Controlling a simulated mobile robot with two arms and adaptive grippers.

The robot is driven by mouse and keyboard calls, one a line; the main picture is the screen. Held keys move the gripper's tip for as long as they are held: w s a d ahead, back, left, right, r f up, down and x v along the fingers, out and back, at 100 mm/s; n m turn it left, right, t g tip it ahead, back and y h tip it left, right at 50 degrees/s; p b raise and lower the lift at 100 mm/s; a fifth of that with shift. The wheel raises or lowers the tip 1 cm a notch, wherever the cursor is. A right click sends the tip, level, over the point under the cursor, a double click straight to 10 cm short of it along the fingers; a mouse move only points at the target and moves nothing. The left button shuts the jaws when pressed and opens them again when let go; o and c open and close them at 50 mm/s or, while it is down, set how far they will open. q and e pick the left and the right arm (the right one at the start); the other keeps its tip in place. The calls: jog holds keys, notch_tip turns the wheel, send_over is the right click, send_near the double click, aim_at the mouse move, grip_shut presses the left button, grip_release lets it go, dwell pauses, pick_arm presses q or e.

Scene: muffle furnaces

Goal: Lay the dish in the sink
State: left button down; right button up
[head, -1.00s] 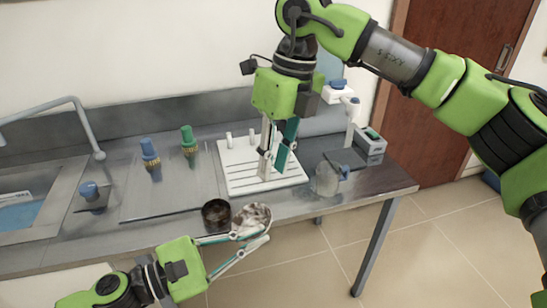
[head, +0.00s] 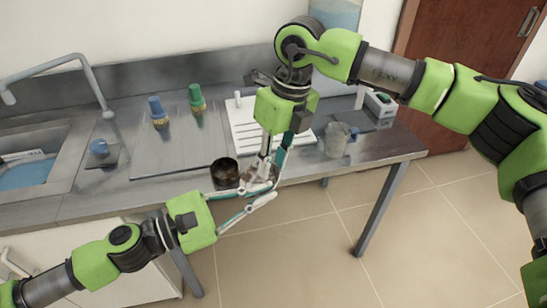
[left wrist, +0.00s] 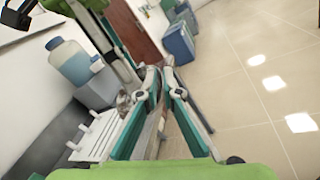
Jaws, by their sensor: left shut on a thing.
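The dish (head: 262,181) is a whitish, mottled shallow bowl, held just off the counter's front edge in the head view. My left gripper (head: 270,190) is shut on the dish from the left and below. My right gripper (head: 263,172) points down from above, its fingertips at the dish and overlapping it. I cannot tell whether they touch or grip it. Fingers hide much of the dish. The sink (head: 72,168) is a steel basin with blue inside, at the far left. In the left wrist view my left fingers (left wrist: 160,75) show, but the dish is not clear.
A dark beaker (head: 225,174) stands at the counter edge beside the dish. A tap (head: 70,61) arches over the sink. Blue (head: 158,112) and green-capped (head: 197,98) bottles, a white rack (head: 240,122) and a clear jug (head: 337,140) stand on the counter.

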grip_shut()
pick_arm(q)
jog(key=c, duration=2.2)
grip_release()
jog(key=shift+o, duration=0.2)
